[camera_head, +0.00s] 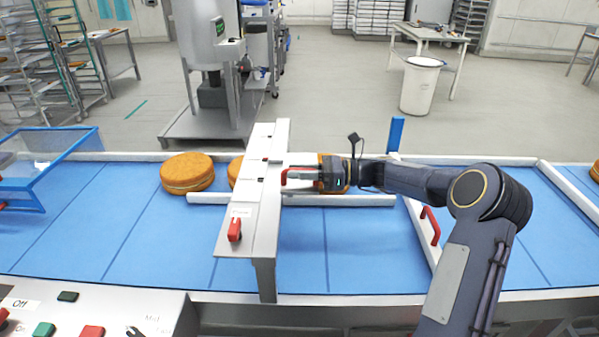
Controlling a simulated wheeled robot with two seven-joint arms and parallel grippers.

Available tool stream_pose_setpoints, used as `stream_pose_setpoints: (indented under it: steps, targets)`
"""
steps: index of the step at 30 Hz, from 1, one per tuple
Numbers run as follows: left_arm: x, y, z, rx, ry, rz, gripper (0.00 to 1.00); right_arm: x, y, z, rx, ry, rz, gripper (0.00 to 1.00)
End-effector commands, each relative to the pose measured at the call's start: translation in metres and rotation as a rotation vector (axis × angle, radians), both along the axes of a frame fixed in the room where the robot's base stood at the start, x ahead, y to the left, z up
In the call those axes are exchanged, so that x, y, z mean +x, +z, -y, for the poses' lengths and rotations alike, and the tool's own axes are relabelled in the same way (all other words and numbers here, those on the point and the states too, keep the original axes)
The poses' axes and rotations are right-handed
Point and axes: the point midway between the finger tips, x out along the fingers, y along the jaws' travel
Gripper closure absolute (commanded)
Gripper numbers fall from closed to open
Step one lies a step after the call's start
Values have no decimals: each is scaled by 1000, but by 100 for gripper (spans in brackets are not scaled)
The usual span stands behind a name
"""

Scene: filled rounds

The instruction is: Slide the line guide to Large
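A white bridge (266,190) stands across the blue belt, with small marks along its top and a red knob (235,229) at its near end. A red handle (284,178) shows at the bridge's right edge. I cannot tell for certain which part is the line guide; a pale rail (340,200) lies along the belt under the bridge. My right gripper (298,177) reaches in from the right, its fingers at the red handle. Whether they are closed on it is too small to tell. My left gripper is out of view.
Round orange-brown cakes lie on the belt (110,225): one left of the bridge (187,172), one partly behind it, one partly hidden by my gripper. A second red handle (430,226) is on a frame at right. A control panel (90,314) fills the lower left.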

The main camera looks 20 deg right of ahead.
Motion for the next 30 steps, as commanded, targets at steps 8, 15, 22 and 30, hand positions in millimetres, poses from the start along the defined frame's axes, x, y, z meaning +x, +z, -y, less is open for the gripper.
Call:
stream_pose_setpoints:
  steps: [8,15,22,30]
  targets:
    - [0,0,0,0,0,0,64,-1,-1,-1,0,3,0,64]
    - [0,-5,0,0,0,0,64,-7,-2,15,-3,-1,1,64]
    - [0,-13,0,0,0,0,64,-25,-2,51,-3,-2,1,64]
    - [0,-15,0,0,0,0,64,-35,-1,70,-1,1,1,64]
